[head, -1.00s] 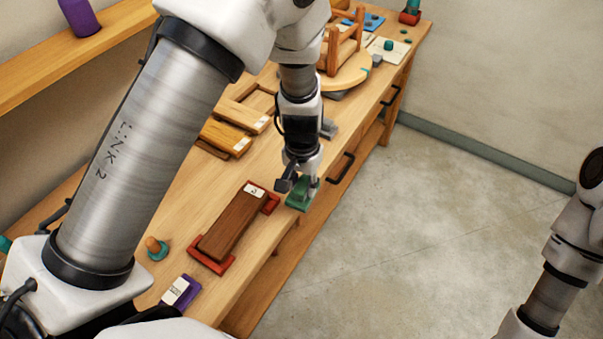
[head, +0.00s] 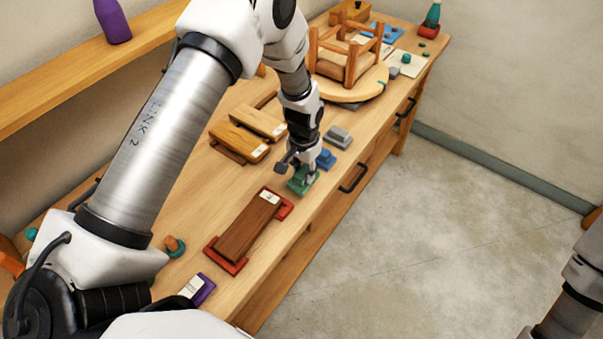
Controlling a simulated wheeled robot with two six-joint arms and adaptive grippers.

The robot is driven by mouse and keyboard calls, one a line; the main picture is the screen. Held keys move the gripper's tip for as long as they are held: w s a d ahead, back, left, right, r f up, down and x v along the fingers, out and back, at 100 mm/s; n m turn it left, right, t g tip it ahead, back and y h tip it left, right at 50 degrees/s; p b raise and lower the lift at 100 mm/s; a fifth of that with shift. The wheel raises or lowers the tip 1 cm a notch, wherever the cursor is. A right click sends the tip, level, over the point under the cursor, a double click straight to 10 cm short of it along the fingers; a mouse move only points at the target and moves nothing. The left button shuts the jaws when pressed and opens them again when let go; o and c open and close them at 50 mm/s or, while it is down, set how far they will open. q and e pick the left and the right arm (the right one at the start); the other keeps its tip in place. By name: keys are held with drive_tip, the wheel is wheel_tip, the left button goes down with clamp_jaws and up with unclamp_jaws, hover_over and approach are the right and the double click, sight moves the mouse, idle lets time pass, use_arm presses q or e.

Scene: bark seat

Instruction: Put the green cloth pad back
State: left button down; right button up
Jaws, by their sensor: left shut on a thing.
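The green cloth pad (head: 301,185) is a small green block at the front part of the workbench, in line with a blue block (head: 325,159) and a grey block (head: 339,136). My left gripper (head: 300,173) points down over the green pad and is shut on it. The pad is at or just above the bench top; I cannot tell if it touches. The gripper hides part of its top. My right arm shows at the lower right, but its gripper is out of view.
A dark brown board on red holders (head: 248,231) lies just nearer than the pad. Wooden pieces (head: 240,140) lie to the left. An upturned stool (head: 347,75) stands farther back. A purple block (head: 198,288) and orange-teal knob (head: 174,246) are nearer. The floor at right is clear.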

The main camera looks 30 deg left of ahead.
sight(302, 171)
use_arm(q)
drive_tip(key=shift+w+a+f+b, duration=0.15)
drive_tip(key=shift+w+a+f, duration=0.05)
drive_tip(key=shift+w+a, duration=0.35)
drive_tip(key=shift+w+a+f+b, duration=0.15)
drive_tip(key=shift+w+a, duration=0.25)
drive_tip(key=shift+w, duration=0.25)
wheel_tip(302, 171, down, 3)
drive_tip(key=shift+s+r+b, duration=0.15)
drive_tip(key=shift+r+b, duration=0.05)
drive_tip(key=shift+b, duration=0.9)
drive_tip(key=shift+f+b, duration=0.3)
drive_tip(key=shift+f, duration=0.05)
drive_tip(key=shift+r, duration=0.1)
drive_tip(key=c, duration=0.8)
unclamp_jaws()
drive_tip(key=shift+r, duration=0.1)
wheel_tip(302, 171, up, 12)
drive_tip(key=b, duration=0.3)
